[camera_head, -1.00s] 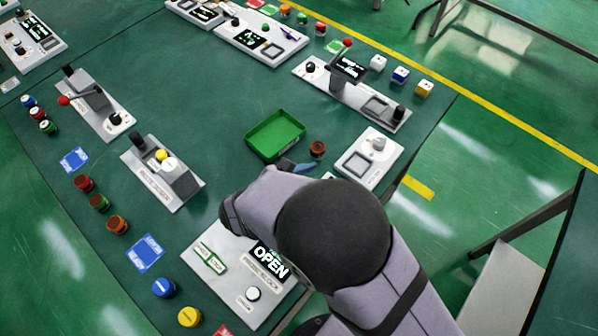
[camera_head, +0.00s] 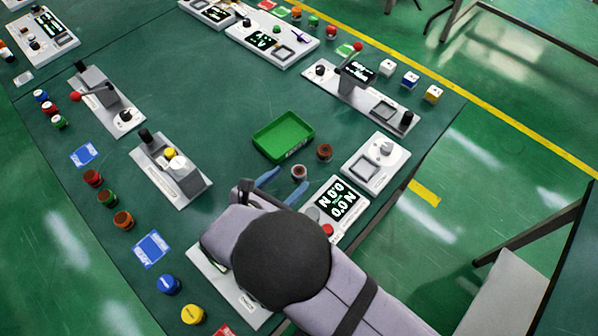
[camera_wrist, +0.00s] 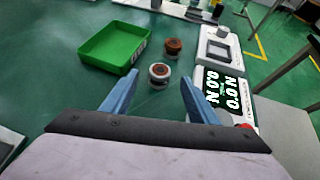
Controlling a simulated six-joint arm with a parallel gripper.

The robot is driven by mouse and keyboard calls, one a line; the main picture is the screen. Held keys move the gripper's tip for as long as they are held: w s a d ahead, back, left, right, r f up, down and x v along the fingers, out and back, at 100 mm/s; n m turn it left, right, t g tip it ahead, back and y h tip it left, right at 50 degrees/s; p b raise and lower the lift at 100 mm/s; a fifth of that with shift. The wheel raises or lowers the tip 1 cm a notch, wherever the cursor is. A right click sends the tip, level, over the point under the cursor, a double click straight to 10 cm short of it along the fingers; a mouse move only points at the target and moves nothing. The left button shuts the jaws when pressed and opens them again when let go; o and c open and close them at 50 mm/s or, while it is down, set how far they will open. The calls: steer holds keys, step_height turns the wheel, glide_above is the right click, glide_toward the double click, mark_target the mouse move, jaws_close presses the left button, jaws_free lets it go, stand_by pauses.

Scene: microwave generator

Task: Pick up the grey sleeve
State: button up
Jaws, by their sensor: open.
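A small round piece with a pale grey side and a brown top, which looks like the grey sleeve (camera_head: 299,173), stands upright on the green table. It also shows in the wrist view (camera_wrist: 159,74), ahead of and between my fingers. My gripper (camera_head: 284,186) is open, with its two blue fingers spread and nothing between them. In the wrist view my gripper (camera_wrist: 157,86) is close to the sleeve, with no visible contact.
A similar brown-topped piece (camera_head: 324,152) stands just behind the sleeve. A green tray (camera_head: 283,137) lies behind to the left. A display showing 0.0 N (camera_head: 338,203) is close on the right, beside a white panel (camera_head: 376,162). Open table lies left of the tray.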

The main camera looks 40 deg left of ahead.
mark_target(296, 175)
steer(key=shift+p+x, duration=0.85)
steer(key=shift+x, duration=1.65)
steer(key=shift+s+f, duration=0.1)
steer(key=shift+s, duration=0.05)
steer(key=c, duration=1.2)
